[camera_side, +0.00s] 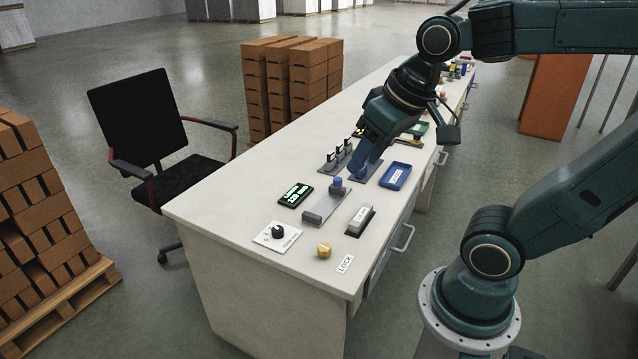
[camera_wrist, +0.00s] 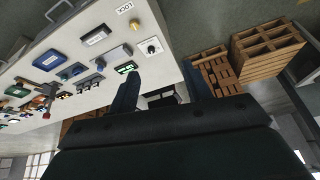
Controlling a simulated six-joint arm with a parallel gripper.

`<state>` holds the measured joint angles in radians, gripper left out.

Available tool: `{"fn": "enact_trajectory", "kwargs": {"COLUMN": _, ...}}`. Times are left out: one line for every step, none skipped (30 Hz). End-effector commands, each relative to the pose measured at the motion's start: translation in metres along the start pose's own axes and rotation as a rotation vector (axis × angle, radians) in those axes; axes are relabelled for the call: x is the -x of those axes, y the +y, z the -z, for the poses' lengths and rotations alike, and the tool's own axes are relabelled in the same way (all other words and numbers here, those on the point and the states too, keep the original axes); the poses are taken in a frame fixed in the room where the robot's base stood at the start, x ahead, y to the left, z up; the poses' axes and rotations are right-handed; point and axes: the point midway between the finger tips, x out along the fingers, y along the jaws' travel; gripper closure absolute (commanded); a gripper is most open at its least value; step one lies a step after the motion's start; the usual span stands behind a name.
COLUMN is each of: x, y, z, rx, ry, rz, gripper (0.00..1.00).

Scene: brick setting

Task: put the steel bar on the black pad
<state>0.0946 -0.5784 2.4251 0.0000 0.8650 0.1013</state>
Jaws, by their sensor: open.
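A light grey bar-shaped block (camera_side: 359,217) with a pale label lies on a dark base (camera_side: 350,235) near the bench's front end. It also shows in the wrist view (camera_wrist: 97,35). It looks like the steel bar on a black pad, but I cannot be sure. My gripper (camera_side: 360,172) is low over a dark blue-grey plate (camera_side: 375,180), farther along the bench and apart from that block. In the wrist view its two fingers (camera_wrist: 160,72) stand well apart, with nothing seen between them. The gripper hides part of the plate.
Around the plate are a blue tray (camera_side: 396,175), a rack with upright pieces (camera_side: 333,159) and a grey fixture with a blue knob (camera_side: 325,208). A green display (camera_side: 295,195), a dial (camera_side: 277,233) and a yellow knob (camera_side: 324,251) are nearer. The bench's left side is clear.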

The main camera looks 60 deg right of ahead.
Motion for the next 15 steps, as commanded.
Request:
{"fn": "enact_trajectory", "kwargs": {"x": 0.005, "y": -0.004, "z": -0.008, "rx": 0.043, "ry": 0.017, "rz": 0.012, "gripper": 0.51}}
{"fn": "enact_trajectory", "kwargs": {"x": 0.007, "y": -0.006, "z": -0.012, "rx": 0.064, "ry": 0.024, "rz": 0.017, "gripper": 0.51}}
{"fn": "enact_trajectory", "kwargs": {"x": 0.01, "y": -0.008, "z": -0.017, "rx": 0.091, "ry": 0.033, "rz": 0.024, "gripper": 0.51}}
{"fn": "enact_trajectory", "kwargs": {"x": 0.011, "y": -0.009, "z": -0.021, "rx": 0.109, "ry": 0.037, "rz": 0.028, "gripper": 0.51}}
{"fn": "enact_trajectory", "kwargs": {"x": 0.012, "y": -0.01, "z": -0.024, "rx": 0.124, "ry": 0.042, "rz": 0.031, "gripper": 0.51}}
{"fn": "enact_trajectory", "kwargs": {"x": 0.014, "y": -0.011, "z": -0.028, "rx": 0.143, "ry": 0.047, "rz": 0.036, "gripper": 0.51}}
{"fn": "enact_trajectory", "kwargs": {"x": 0.015, "y": -0.012, "z": -0.03, "rx": 0.155, "ry": 0.051, "rz": 0.038, "gripper": 0.51}}
{"fn": "enact_trajectory", "kwargs": {"x": 0.015, "y": -0.012, "z": -0.032, "rx": 0.164, "ry": 0.053, "rz": 0.041, "gripper": 0.51}}
{"fn": "enact_trajectory", "kwargs": {"x": 0.016, "y": -0.013, "z": -0.034, "rx": 0.174, "ry": 0.057, "rz": 0.043, "gripper": 0.51}}
{"fn": "enact_trajectory", "kwargs": {"x": 0.016, "y": -0.013, "z": -0.035, "rx": 0.179, "ry": 0.058, "rz": 0.044, "gripper": 0.51}}
{"fn": "enact_trajectory", "kwargs": {"x": 0.016, "y": -0.013, "z": -0.036, "rx": 0.183, "ry": 0.059, "rz": 0.045, "gripper": 0.51}}
{"fn": "enact_trajectory", "kwargs": {"x": 0.017, "y": -0.013, "z": -0.036, "rx": 0.187, "ry": 0.06, "rz": 0.045, "gripper": 0.51}}
{"fn": "enact_trajectory", "kwargs": {"x": 0.017, "y": -0.013, "z": -0.036, "rx": 0.188, "ry": 0.06, "rz": 0.046, "gripper": 0.51}}
{"fn": "enact_trajectory", "kwargs": {"x": 0.017, "y": -0.013, "z": -0.037, "rx": 0.189, "ry": 0.06, "rz": 0.046, "gripper": 0.51}}
{"fn": "enact_trajectory", "kwargs": {"x": 0.017, "y": -0.013, "z": -0.037, "rx": 0.189, "ry": 0.06, "rz": 0.046, "gripper": 0.51}}
